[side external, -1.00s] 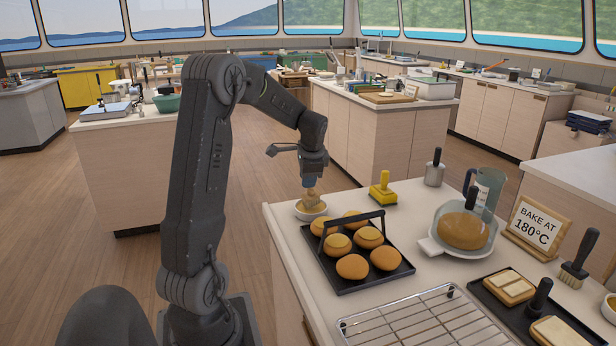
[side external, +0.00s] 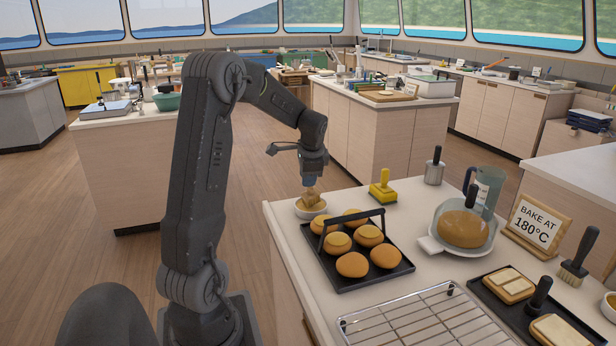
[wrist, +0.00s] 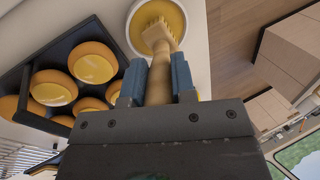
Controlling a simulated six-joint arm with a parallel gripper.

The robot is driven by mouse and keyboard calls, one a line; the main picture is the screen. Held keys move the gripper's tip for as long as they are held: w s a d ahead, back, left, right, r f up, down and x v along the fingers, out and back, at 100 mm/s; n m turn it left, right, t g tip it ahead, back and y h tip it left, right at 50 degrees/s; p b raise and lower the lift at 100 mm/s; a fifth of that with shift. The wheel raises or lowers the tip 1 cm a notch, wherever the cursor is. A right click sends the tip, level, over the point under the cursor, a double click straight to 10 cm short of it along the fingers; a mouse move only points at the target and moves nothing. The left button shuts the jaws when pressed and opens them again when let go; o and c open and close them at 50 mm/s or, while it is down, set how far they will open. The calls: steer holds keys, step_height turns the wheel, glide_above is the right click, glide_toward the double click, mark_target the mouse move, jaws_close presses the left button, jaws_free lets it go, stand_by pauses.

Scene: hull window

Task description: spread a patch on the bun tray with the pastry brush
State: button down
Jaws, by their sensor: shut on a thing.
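The bowl also shows in the side view (side external: 311,213). The dark bun tray (side external: 345,287) with a raised handle stands beside the bowl, holding several buns. Some buns (side external: 368,235) have yellow patches on top; others look plain.
A yellow-handled tool (side external: 383,188) stands behind the tray. A glass dish with a brown loaf (side external: 462,231), a wire rack (side external: 420,322), a "BAKE AT 180°C" sign (side external: 534,224) and a second dark tray (side external: 490,288) are to the right. The tray's handle (side external: 354,221) sticks up.

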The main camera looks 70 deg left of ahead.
steer(key=shift+f, duration=0.1)
steer(key=shift+r, duration=3.6)
steer(key=shift+r, duration=0.15)
step_height(320, 180, up, 5)
steer(key=shift+w+d, duration=0.1)
steer(key=shift+w, duration=0.05)
steer(key=w+d, duration=1.1)
steer(key=w, duration=0.1)
steer(key=w+d+n, duration=0.1)
steer(key=w+d, duration=0.3)
steer(key=d, duration=0.6)
steer(key=w+d+n, duration=0.1)
steer(key=w+d, duration=0.4)
steer(key=d, duration=0.5)
step_height(320, 180, down, 11)
steer(key=shift+s+d+g, duration=0.15)
steer(key=shift+d+g, duration=0.15)
steer(key=shift+d, duration=0.1)
